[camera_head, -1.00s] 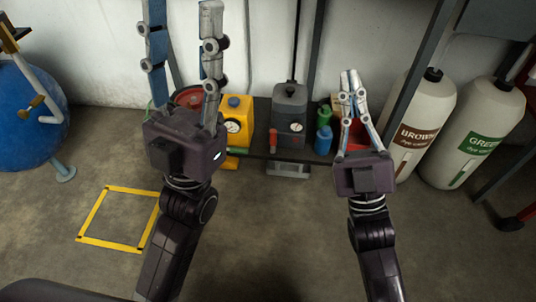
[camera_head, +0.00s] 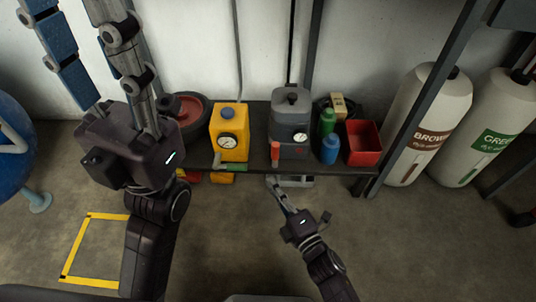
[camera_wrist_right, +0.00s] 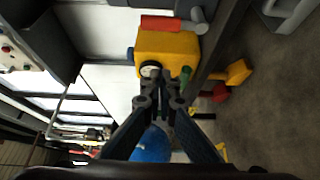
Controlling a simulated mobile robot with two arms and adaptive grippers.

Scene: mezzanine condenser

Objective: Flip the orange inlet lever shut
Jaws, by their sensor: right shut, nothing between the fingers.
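The orange lever (camera_head: 275,151) stands upright at the front left of the grey unit (camera_head: 291,103), which has a round gauge. A red-orange bar (camera_wrist_right: 160,23) beside a grey cylinder shows at the top of the right wrist view and looks like this lever. My right gripper (camera_head: 274,184) is shut and empty, in front of and below the lever in the head view, with a visible gap between them. In the right wrist view its fingertips (camera_wrist_right: 160,82) overlap the yellow unit's edge. My left gripper is open at the upper left, its fingers apart and tips cut off.
A yellow unit (camera_head: 228,131) with a green lever (camera_head: 231,167) lying sideways stands left of the grey unit on the dark shelf (camera_head: 256,166). Green and blue bottles and a red bin (camera_head: 364,142) are to the right. A dark post and gas cylinders stand farther right.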

